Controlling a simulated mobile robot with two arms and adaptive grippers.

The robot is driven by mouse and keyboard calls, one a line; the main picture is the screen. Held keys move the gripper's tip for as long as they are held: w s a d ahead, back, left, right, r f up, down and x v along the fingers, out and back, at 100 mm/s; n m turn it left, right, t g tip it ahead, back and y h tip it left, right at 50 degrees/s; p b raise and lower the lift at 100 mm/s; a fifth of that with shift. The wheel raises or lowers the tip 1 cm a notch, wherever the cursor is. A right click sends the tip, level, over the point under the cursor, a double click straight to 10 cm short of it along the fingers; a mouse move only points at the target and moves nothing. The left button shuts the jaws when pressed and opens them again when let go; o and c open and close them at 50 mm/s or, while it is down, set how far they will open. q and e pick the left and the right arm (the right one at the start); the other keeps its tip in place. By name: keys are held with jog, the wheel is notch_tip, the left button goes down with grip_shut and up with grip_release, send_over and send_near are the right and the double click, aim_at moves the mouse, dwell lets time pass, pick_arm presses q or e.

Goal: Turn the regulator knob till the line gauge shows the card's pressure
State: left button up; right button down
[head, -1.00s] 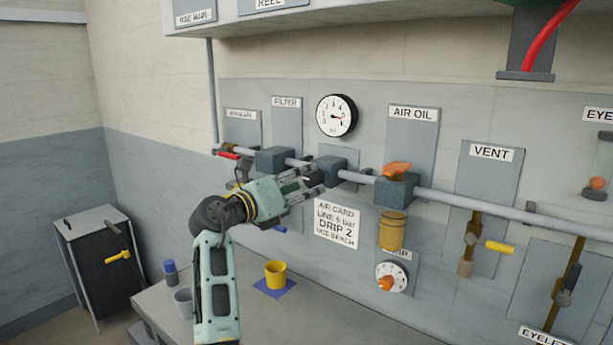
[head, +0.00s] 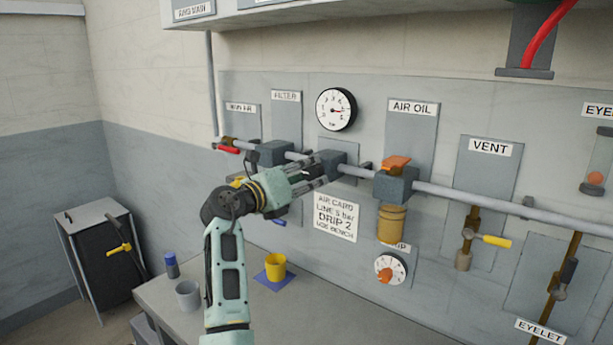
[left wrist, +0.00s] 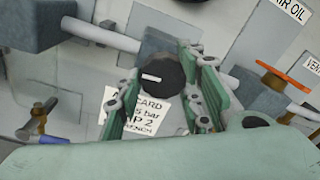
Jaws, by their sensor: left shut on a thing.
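The regulator knob (left wrist: 166,70) is round and black with a white mark, seen between the fingers in the left wrist view. In the head view the fingers hide it in front of the grey regulator block (head: 337,160). My left gripper (head: 322,168) is shut on the knob, one finger on each side; it also shows in the left wrist view (left wrist: 158,88). The line gauge (head: 336,109) is above the block, its needle pointing roughly right; its figures are too small to read surely. The card (head: 337,217) reads line 5 bar, drip 2. My right gripper is not in view.
The pipe (head: 455,193) crosses the panel. Right of the regulator is the air oil unit (head: 392,222) with an orange lever, above the drip dial (head: 391,270). A yellow cup (head: 275,268) and a grey cup (head: 188,295) stand on the bench (head: 310,318) below.

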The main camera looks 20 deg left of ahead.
pick_arm(q)
jog(key=shift+a+r+n+p, duration=0.1)
jog(key=shift+n+p, duration=0.3)
jog(key=shift+p, duration=0.8)
jog(key=shift+f+n+p, duration=0.2)
jog(key=shift+n+p, duration=0.1)
jog(key=shift+p, duration=0.05)
jog(key=shift+f, duration=0.15)
jog(key=o, duration=0.8)
jog(key=shift+o, duration=1.3)
